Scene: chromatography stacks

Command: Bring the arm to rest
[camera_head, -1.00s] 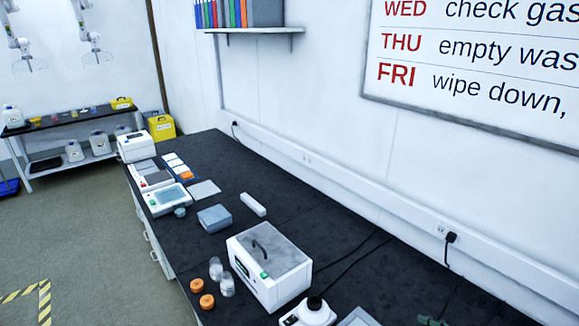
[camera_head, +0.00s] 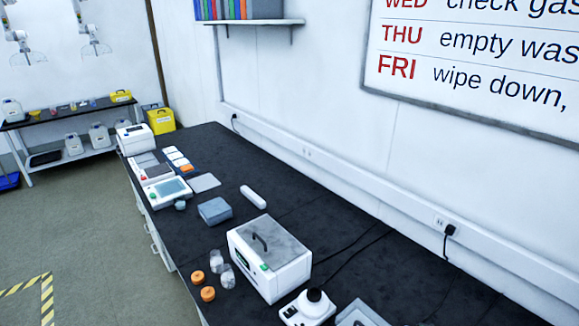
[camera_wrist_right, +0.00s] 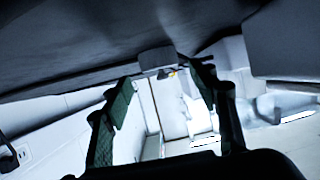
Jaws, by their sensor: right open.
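My right gripper (camera_wrist_right: 160,95) shows in the right wrist view with its two dark green fingers spread apart. It is open and nothing sits between the fingers. Beyond the fingers are pale surfaces and a small yellow spot, too blurred to name. A dark surface crosses the top of that view. Neither gripper shows in the head view, and my left gripper is in no view.
A black bench (camera_head: 330,225) runs along the wall. On it stand a white box with a grey lid (camera_head: 268,258), a blue-grey block (camera_head: 214,210), orange caps (camera_head: 207,294) and clear jars (camera_head: 227,276). Floor (camera_head: 100,240) left of the bench is clear.

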